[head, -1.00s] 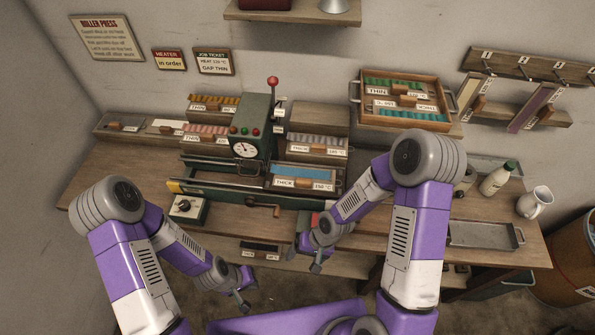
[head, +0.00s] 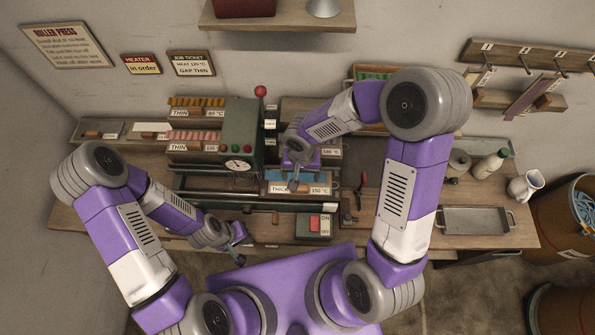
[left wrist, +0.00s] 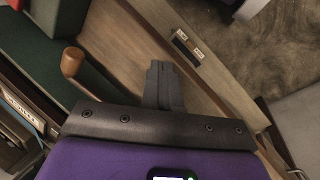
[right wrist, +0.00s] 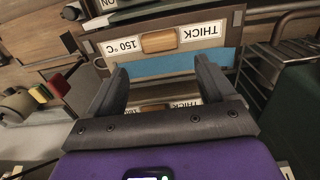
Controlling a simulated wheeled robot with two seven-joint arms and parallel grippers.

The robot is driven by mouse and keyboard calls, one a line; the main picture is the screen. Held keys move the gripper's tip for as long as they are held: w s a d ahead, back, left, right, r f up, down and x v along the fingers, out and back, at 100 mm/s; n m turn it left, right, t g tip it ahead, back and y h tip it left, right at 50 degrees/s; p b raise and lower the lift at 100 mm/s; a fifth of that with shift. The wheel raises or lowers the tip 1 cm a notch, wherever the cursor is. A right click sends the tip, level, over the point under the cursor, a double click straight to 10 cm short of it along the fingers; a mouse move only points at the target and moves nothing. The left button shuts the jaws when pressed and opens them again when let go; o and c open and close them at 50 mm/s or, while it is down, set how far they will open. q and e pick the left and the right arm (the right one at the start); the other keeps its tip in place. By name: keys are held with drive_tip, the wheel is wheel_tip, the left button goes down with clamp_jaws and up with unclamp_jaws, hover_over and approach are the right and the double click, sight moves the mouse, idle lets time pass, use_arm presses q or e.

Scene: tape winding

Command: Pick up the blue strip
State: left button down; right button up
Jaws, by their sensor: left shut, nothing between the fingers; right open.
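In the right wrist view the blue strip (right wrist: 180,65) shows as a flat blue band behind the tray's label and wooden handle. My right gripper (head: 293,186) is over this tray. Its fingers (right wrist: 160,67) are open, one on each side of the view, with the blue band between and beyond them; contact cannot be told. My left gripper (head: 239,260) is shut and empty, low at the table's front edge; its closed fingers (left wrist: 161,72) show in the left wrist view.
The green press (head: 240,135) with its dial and red-knobbed lever stands behind. Other labelled trays hold yellow strips (head: 197,101) and pink strips (head: 195,135).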

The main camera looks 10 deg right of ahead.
sight(300, 186)
drive_tip(key=f, duration=0.3)
drive_tip(key=s+f, duration=0.1)
drive_tip(key=f, duration=0.1)
drive_tip(key=shift+s+a+f, duration=0.1)
drive_tip(key=shift+a+f, duration=0.15)
drive_tip(key=shift+f, duration=0.55)
drive_tip(key=c, duration=1.1)
